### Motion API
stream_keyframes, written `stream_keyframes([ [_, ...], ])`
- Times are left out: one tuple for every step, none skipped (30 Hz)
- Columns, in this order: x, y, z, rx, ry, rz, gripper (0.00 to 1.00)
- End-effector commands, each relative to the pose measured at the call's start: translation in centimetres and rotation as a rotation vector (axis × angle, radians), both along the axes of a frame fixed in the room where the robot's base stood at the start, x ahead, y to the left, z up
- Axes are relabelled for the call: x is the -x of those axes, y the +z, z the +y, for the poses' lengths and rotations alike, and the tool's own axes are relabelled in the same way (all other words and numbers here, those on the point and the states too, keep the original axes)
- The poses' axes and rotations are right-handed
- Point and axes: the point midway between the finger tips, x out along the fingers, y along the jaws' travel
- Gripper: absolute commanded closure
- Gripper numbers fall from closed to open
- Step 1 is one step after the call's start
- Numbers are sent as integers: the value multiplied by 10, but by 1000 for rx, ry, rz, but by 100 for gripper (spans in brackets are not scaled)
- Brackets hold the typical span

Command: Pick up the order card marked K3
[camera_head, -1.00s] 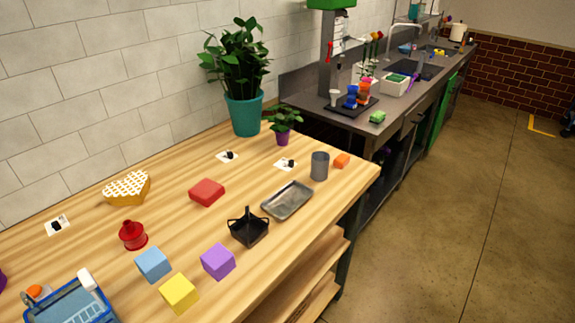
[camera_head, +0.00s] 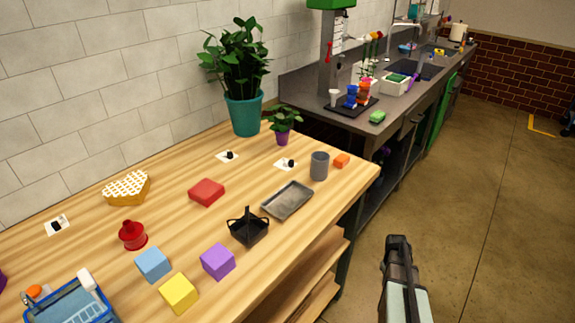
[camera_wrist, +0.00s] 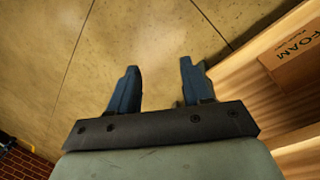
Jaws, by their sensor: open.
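Three small white cards with black items on them lie on the wooden table: one at the left (camera_head: 57,224), one near the wall (camera_head: 227,156) and one by the grey cup (camera_head: 286,164). Their markings are too small to read in the head view, so I cannot tell which is K3. My gripper (camera_wrist: 159,66) is open and empty in the wrist view, its two blue fingers apart over the floor. In the head view, part of my arm shows at the lower right, beyond the table's right edge. No card shows in the wrist view.
On the table (camera_head: 330,205) are a grey cup (camera_head: 319,166), a metal tray (camera_head: 287,201), a black holder (camera_head: 248,228), a red block (camera_head: 206,192), several coloured cubes and potted plants. A box marked FOAM (camera_wrist: 298,50) sits on a wooden shelf.

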Motion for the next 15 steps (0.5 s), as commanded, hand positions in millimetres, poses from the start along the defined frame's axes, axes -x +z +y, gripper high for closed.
stream_keyframes([
  [-20, 14, -8, -6, -13, -42, 51],
  [-30, 22, -10, -12, -21, -67, 51],
  [-44, 32, -13, -22, -32, -99, 51],
  [-54, 41, -14, -30, -40, -125, 51],
  [-64, 50, -15, -38, -49, -150, 51],
  [-78, 62, -17, -51, -60, -184, 51],
  [-88, 71, -17, -62, -69, -210, 51],
  [-98, 81, -17, -72, -78, -236, 51],
  [-111, 94, -18, -86, -89, -271, 51],
  [-121, 104, -18, -96, -97, -297, 51],
  [-131, 114, -18, -108, -105, -323, 51],
  [-143, 129, -19, -123, -115, -358, 51],
  [-153, 140, -19, -134, -123, -384, 51],
  [-162, 151, -19, -146, -130, -409, 51],
  [-174, 167, -19, -162, -138, -444, 51],
])
